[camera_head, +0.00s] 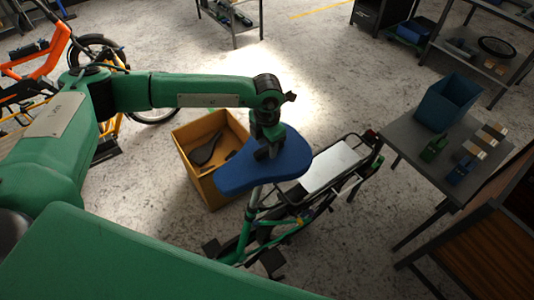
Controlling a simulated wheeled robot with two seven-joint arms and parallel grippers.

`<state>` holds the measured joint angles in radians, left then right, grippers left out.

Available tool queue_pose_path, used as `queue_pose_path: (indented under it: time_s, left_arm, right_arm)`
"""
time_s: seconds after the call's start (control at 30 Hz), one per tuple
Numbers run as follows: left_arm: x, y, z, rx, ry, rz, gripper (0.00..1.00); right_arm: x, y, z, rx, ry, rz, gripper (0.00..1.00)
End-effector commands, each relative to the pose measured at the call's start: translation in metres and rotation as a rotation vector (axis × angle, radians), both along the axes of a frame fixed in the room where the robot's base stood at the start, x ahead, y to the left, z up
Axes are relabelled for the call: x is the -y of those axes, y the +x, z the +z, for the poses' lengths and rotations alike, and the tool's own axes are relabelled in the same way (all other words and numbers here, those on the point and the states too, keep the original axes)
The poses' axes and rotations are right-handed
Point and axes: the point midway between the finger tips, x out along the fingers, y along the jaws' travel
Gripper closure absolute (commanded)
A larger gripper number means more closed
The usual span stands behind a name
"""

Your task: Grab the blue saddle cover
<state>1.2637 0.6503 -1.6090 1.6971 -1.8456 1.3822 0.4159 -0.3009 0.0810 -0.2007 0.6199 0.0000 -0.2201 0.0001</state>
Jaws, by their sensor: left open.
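The blue saddle cover (248,177) sits over the saddle of a green cargo bike (256,222) in the middle of the view. My left arm reaches in from the left and bends down over it. My left gripper (264,154) is open and points down at the cover's upper part, overlapping it in the picture. I cannot tell whether its fingertips touch the cover. My right gripper is not in view.
A yellow box (188,172) holding a dark saddle (208,148) stands left of the bike. A grey table (402,146) with a blue bin (447,103) is at right. An orange bike (43,62) stands at far left. Open floor lies behind.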

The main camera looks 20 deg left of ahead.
Motion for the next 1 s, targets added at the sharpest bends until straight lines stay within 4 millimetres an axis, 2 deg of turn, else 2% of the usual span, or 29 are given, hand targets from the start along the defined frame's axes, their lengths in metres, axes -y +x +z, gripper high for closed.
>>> queue_pose_path:
  time_s: [0.8,0.83,1.0]
  left_arm:
    - [-0.0002,-0.0002,-0.0042,-0.001,0.001,0.000,0.55]
    - [-0.0002,-0.0002,-0.0042,-0.001,0.001,0.000,0.56]
    - [-0.0002,-0.0002,-0.0042,-0.001,0.001,0.000,0.90]
  right_arm:
    - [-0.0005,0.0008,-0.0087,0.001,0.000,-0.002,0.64]
    - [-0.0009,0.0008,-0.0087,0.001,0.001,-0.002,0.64]
    - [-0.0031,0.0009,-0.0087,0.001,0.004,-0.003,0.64]
